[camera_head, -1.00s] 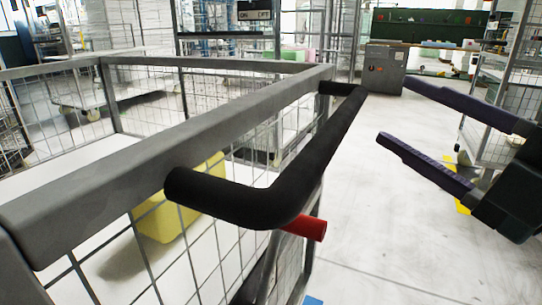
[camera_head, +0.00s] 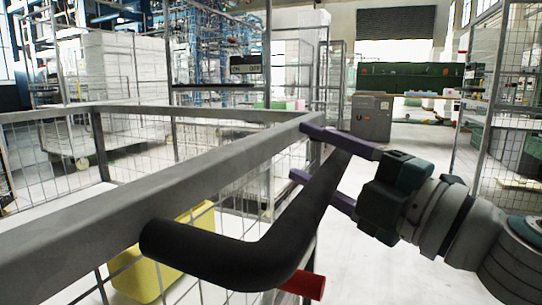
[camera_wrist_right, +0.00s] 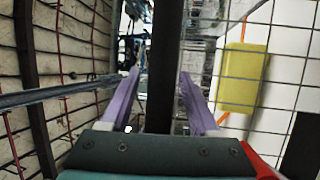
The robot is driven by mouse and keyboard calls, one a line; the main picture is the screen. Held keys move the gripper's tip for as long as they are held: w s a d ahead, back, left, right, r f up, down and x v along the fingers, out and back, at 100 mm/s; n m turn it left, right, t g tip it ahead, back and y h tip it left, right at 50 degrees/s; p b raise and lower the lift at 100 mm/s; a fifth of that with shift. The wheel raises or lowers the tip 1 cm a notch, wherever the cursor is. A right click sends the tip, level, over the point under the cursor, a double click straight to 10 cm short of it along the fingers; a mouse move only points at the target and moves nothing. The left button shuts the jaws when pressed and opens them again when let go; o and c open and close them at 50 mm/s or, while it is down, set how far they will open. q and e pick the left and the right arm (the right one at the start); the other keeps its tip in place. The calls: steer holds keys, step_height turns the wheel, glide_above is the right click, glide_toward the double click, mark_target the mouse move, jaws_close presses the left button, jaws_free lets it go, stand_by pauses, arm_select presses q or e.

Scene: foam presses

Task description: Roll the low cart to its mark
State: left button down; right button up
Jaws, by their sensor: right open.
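The low cart (camera_head: 90,225) is a grey-framed wire-mesh cart filling the left and front of the head view. Its black bent handle (camera_head: 275,250) sticks out on its right side. My right gripper (camera_head: 298,152) is open at the far part of this handle, its purple fingers pointing left toward the cart's rail. In the right wrist view the dark handle bar (camera_wrist_right: 162,65) runs between the two open fingers (camera_wrist_right: 159,74), with gaps on both sides. The cart's mark cannot be made out. My left gripper is out of view.
A yellow box (camera_head: 140,278) is inside the cart; it also shows in the right wrist view (camera_wrist_right: 243,78). A red-ended peg (camera_head: 305,284) sits below the handle. A grey cabinet (camera_head: 371,118) stands ahead, and a wire rack (camera_head: 515,140) at the right. Floor between them is clear.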

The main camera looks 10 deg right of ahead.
jaws_close()
stand_by(0.5)
stand_by(0.9)
